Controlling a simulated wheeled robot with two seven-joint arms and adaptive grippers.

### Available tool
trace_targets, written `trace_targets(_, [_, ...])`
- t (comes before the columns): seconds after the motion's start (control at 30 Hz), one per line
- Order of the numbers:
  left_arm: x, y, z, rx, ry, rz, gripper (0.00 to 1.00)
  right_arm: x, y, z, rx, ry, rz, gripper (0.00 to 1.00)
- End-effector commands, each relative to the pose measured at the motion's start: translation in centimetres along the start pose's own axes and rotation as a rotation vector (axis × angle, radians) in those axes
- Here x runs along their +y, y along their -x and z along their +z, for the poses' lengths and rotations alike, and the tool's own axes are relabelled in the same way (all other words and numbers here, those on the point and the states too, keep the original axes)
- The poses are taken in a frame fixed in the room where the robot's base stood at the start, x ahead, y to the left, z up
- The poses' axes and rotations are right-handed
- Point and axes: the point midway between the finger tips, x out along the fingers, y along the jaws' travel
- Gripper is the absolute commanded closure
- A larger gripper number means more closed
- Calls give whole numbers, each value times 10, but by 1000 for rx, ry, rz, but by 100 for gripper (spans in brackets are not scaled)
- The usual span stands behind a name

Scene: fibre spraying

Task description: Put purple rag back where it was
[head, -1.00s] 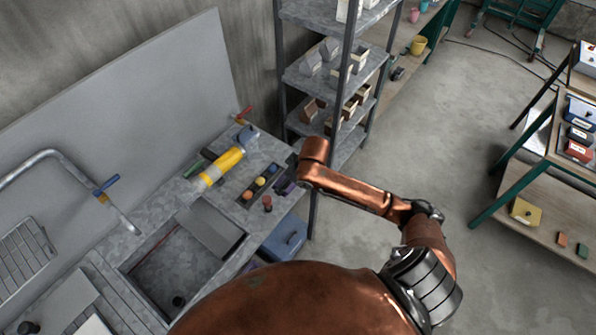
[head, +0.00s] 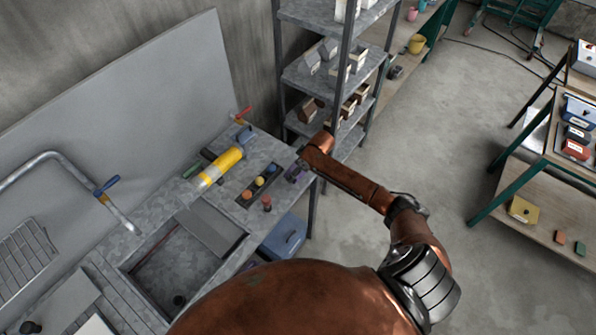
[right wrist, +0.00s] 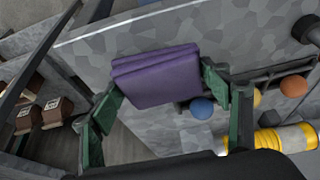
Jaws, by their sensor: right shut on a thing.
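The purple rag (right wrist: 158,76), a folded block of cloth, sits between the green fingers of my right gripper (right wrist: 163,90) in the right wrist view. The gripper is shut on it. In the head view, a small purple part of the rag (head: 295,173) shows below the end of my right arm, by the right end of the grey counter (head: 238,190). My arm partly hides the gripper there. I cannot tell whether the rag touches the counter. My left gripper is not in view.
A black tray with coloured balls (head: 260,183), a red-topped small item (head: 267,203) and a yellow cylinder (head: 221,166) are on the counter close by. A metal shelf rack (head: 310,75) stands just behind. A blue box (head: 285,238) is below the counter's right side.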

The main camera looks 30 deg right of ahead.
Motion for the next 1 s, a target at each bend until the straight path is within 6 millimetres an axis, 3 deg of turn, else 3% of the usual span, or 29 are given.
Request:
trace_targets(0.47, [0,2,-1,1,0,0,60,0,-12,5,1,0,2,52])
trace_targets(0.5, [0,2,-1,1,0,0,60,1,-12,5,1,0,2,28])
trace_targets(0.73, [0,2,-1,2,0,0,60,1,-12,5,1,0,2,13])
trace_targets(1.0, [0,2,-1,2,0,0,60,1,-12,4,2,0,2,12])
